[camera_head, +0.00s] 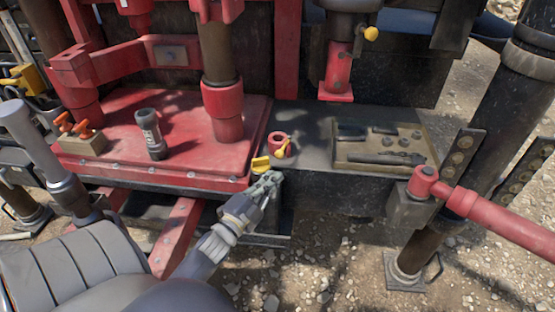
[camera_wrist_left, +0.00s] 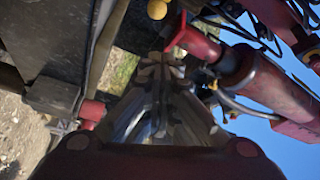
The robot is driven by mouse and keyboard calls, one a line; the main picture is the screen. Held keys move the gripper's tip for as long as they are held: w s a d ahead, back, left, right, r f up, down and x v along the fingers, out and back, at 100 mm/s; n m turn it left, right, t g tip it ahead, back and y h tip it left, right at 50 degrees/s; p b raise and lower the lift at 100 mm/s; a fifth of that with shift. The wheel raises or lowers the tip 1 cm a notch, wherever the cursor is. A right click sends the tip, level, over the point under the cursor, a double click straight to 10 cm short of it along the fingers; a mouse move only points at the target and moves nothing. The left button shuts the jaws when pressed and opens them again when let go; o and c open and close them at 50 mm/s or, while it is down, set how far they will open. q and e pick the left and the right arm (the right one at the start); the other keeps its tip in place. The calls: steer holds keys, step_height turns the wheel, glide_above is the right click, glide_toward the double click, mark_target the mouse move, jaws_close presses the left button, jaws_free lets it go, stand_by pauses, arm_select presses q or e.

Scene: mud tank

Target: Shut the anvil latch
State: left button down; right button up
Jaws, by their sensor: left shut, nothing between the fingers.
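My left gripper (camera_head: 268,181) is shut and empty, in front of the near edge of the deck. Its closed fingers also show in the left wrist view (camera_wrist_left: 160,66). A yellow piece (camera_head: 261,163) lies just beyond the fingertips at the corner of the red deck; I cannot tell whether they touch. My right gripper is not in view.
The red deck (camera_head: 190,170) carries a dark cylinder (camera_head: 151,135) and a red post (camera_head: 226,110). A tray of tools (camera_head: 385,158) lies on the right. A red arm (camera_head: 500,222) crosses the right side. A red fitting with a yellow knob (camera_head: 371,34) hangs above.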

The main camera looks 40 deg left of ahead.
mark_target(284, 147)
arm_select(q)
steer(key=shift+w+d+f+m+g+h+b, duration=0.25)
steer(key=shift+d+m, duration=0.3)
steer(key=shift+m, duration=0.3)
steer(key=shift+w+d+f+m+g+h+b, duration=0.1)
steer(key=shift+w+d+f+m+g+h, duration=0.15)
steer(key=shift+d+m, duration=0.45)
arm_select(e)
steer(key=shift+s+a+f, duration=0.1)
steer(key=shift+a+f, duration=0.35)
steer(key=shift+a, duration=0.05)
arm_select(q)
steer(key=shift+a, duration=0.15)
steer(key=shift+w, duration=0.1)
steer(key=w+a+b, duration=0.1)
steer(key=w+a, duration=0.3)
steer(key=w, duration=0.4)
steer(key=shift+w, duration=0.25)
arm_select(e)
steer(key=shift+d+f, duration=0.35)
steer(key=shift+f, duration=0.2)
arm_select(q)
steer(key=shift+a, duration=0.1)
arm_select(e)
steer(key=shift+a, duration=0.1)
